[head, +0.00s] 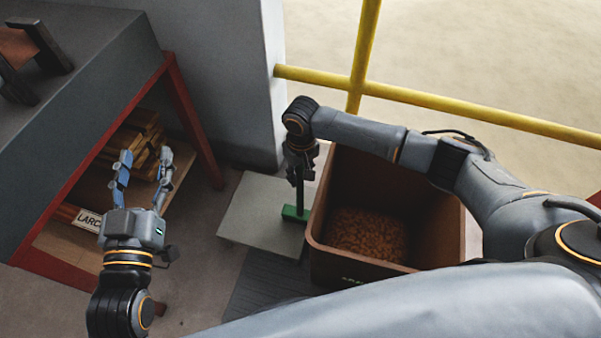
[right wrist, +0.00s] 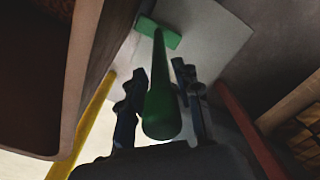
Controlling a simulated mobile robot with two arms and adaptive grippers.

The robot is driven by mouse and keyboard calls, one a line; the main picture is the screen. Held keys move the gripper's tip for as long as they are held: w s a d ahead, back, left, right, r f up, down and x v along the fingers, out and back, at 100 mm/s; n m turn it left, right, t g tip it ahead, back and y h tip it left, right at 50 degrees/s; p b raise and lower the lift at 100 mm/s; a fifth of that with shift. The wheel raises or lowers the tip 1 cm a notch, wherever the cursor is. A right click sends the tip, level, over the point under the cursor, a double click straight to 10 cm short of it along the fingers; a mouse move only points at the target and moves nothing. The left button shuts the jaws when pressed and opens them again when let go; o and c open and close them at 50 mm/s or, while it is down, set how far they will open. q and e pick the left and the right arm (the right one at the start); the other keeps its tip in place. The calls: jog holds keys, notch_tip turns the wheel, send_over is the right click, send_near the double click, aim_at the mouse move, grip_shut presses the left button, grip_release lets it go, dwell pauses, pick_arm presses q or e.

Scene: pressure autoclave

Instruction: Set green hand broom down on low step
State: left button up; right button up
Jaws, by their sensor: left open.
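The green hand broom (head: 295,213) hangs upright below my right gripper (head: 300,168), its head at the bottom. In the right wrist view its handle (right wrist: 161,105) runs between the two fingers of my right gripper (right wrist: 160,80), which is shut on it. The broom head (right wrist: 160,32) shows over the light grey low step (right wrist: 218,45). In the head view the head is over the right part of the step (head: 250,205), close to the bin; I cannot tell whether it touches the step. My left gripper (head: 142,172) is open and empty, in front of the shelf.
A brown bin (head: 440,225) with brown pellets stands right beside the step. A dark workbench (head: 90,60) with a red frame and a lower shelf (head: 75,243) is at left. A yellow railing (head: 450,110) runs behind. The step's left part is clear.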

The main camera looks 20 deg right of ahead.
jog(key=shift+o, duration=0.9)
notch_tip(320, 180, up, 12)
jog(key=shift+w+d, duration=0.1)
